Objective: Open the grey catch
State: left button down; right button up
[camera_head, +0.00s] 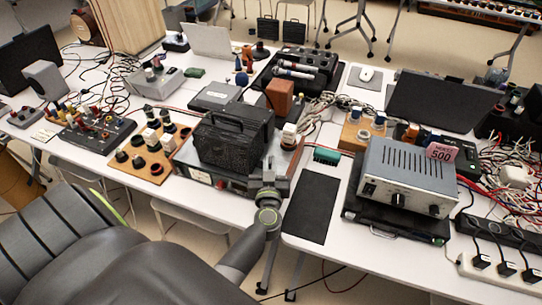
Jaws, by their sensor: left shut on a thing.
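A black ribbed case (234,138) with a top handle stands on a flat metal-fronted unit near the table's front edge, in the middle of the head view. My left gripper (270,172) is at the lower right corner of this case, in front of the unit. It is shut on a small part there, which I take to be the grey catch. The catch itself is hidden by the jaws, and I cannot tell its position. My right gripper is not in view.
A wooden board with black knobs (139,158) lies left of the case. A black mat (311,208) lies to its right, then a grey power supply (408,178) with a pink 500 tag. Cables crowd the right side. The mat is bare.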

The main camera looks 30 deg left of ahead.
pick_arm(q)
jog(key=shift+s+a+r+m+t+h+p, duration=0.15)
jog(key=shift+m+t+h+p, duration=0.4)
jog(key=shift+h, duration=0.35)
jog(key=shift+m+t+h, duration=0.45)
jog(key=shift+m+h, duration=0.4)
jog(key=shift+h, duration=0.25)
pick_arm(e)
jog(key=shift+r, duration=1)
pick_arm(q)
jog(key=shift+h, duration=0.3)
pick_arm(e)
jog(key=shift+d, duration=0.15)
pick_arm(q)
jog(key=c, duration=1.5)
grip_release()
